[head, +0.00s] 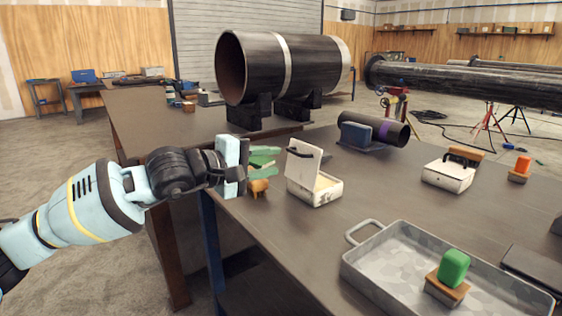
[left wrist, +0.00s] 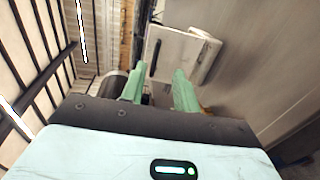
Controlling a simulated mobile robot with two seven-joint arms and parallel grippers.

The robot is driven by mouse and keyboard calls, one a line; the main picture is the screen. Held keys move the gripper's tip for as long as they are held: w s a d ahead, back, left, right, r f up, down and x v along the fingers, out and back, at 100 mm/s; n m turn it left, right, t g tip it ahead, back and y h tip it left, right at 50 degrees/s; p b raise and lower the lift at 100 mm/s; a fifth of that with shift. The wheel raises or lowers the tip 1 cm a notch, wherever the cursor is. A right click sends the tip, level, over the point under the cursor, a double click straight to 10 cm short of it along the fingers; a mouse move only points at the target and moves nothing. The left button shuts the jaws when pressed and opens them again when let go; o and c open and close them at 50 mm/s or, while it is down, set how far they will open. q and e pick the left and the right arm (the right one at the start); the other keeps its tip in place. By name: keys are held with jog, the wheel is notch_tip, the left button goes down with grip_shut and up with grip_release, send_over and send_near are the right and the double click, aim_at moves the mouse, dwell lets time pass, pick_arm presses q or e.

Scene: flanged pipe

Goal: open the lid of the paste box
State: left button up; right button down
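The paste box (head: 316,193) is a small white box near the left edge of the table, with pale cream paste inside. Its lid (head: 303,165) stands raised, tilted up at the back left, with a dark handle on its outer face. In the left wrist view the lid (left wrist: 178,52) shows ahead of the fingers. My left gripper (head: 276,160) is just left of the lid, its green fingers apart with nothing between them. In the left wrist view the open fingers (left wrist: 159,75) appear short of the lid, though contact is hard to judge. My right gripper is not in view.
A second white box (head: 447,177) with a dark handle stands to the right. A metal tray (head: 390,262) holding a green-topped brush (head: 453,268) is in front. A wooden-coloured item (head: 259,187) lies below my left gripper. A large dark pipe (head: 255,65) stands behind.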

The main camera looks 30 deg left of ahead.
pick_arm(q)
jog(key=shift+v, duration=1.05)
